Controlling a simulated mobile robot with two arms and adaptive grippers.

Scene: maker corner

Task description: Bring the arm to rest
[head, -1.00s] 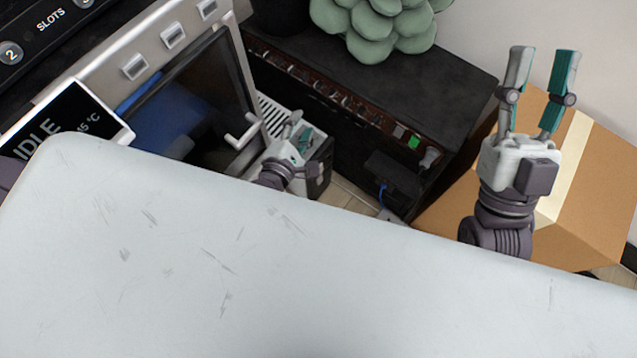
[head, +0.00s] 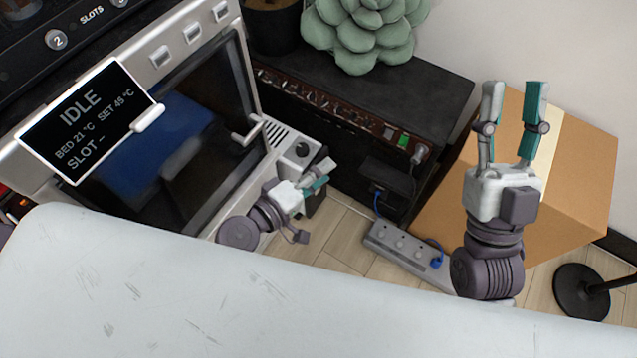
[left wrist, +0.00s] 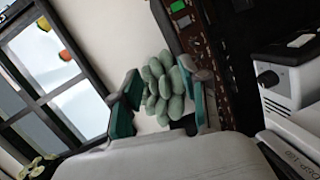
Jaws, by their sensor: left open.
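My left gripper (head: 322,178) is in front of the printer's lower right side in the head view. It is open, with teal finger pads and nothing between them. In the left wrist view the left gripper's fingers (left wrist: 164,105) stand apart, with the green succulent in the background between them. My right gripper (head: 514,100) points up in front of the cardboard box at the right. Its fingers are apart and empty.
A printer (head: 185,85) with an IDLE screen (head: 88,120) stands at the left. A black cabinet (head: 425,85) bears a green succulent (head: 362,30). A power strip (head: 405,245) lies on the floor. A cardboard box (head: 585,170) and a black stand base (head: 580,292) are at the right.

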